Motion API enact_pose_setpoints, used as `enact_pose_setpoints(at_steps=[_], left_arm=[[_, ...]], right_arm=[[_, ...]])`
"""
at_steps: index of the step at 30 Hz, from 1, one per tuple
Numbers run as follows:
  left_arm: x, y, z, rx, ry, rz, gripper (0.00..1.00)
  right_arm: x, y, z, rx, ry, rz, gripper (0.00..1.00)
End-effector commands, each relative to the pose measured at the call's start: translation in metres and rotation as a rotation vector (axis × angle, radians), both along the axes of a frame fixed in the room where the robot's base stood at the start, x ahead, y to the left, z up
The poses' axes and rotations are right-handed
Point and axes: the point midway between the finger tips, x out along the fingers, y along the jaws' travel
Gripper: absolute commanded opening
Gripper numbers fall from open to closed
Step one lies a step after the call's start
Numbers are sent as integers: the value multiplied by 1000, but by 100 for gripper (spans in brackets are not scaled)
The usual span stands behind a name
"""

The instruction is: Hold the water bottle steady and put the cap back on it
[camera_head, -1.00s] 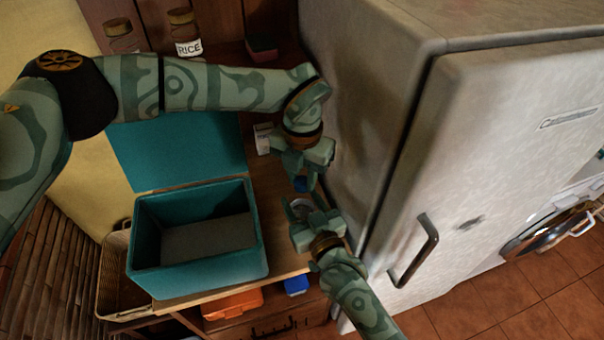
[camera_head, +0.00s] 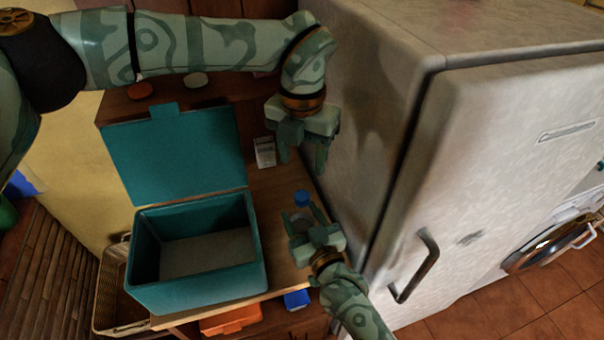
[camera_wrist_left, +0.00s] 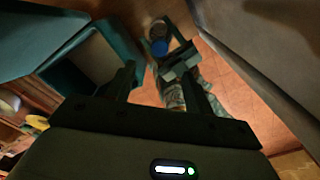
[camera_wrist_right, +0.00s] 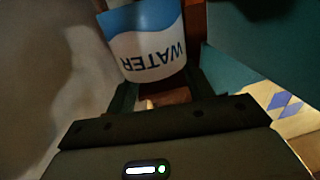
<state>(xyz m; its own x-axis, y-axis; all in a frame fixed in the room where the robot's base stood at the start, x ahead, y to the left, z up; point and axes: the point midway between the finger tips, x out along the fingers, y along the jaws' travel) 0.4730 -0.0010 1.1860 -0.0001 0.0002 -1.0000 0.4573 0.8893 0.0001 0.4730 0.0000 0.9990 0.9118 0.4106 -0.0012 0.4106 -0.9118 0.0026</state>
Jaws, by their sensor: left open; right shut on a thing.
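The water bottle (camera_wrist_right: 148,42), white and blue with the word WATER, fills the upper middle of the right wrist view. My right gripper (camera_head: 303,216) is shut on its body beside the fridge. My left gripper (camera_head: 302,156) is open and empty, above and apart from the cap. The right gripper hides part of the bottle in the head view.
An open teal box (camera_head: 200,285) stands on the wooden counter (camera_head: 262,185), left of the bottle. A small white carton (camera_head: 265,152) stands behind it. The grey fridge (camera_head: 375,150) closes off the right side. A wicker basket (camera_head: 108,300) is at lower left.

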Motion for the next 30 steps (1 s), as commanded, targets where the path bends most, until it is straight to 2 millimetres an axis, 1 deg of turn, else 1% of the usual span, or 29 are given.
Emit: enact_pose_setpoints(at_steps=[1,3,6,15,16,17,18,19,26,30], left_arm=[[1,0,8,0,-2,0,53],[1,0,16,0,-1,1,53],[0,0,22,1,0,1,53],[0,0,25,0,1,0,53],[0,0,25,0,1,0,53],[0,0,25,0,1,0,53],[0,0,25,0,1,0,53],[0,0,25,0,1,0,53],[0,0,25,0,1,0,53],[0,0,27,1,0,0,53]], right_arm=[[0,0,0,0,1,0,0],[0,0,0,0,1,0,0],[0,0,0,0,1,0,0],[0,0,0,0,1,0,0],[0,0,0,0,1,0,55],[0,0,0,-1,1,0,64],[0,0,0,0,0,0,75],[0,0,0,0,0,0,78],[0,0,0,0,0,0,78],[-6,-3,0,0,1,0,78]])
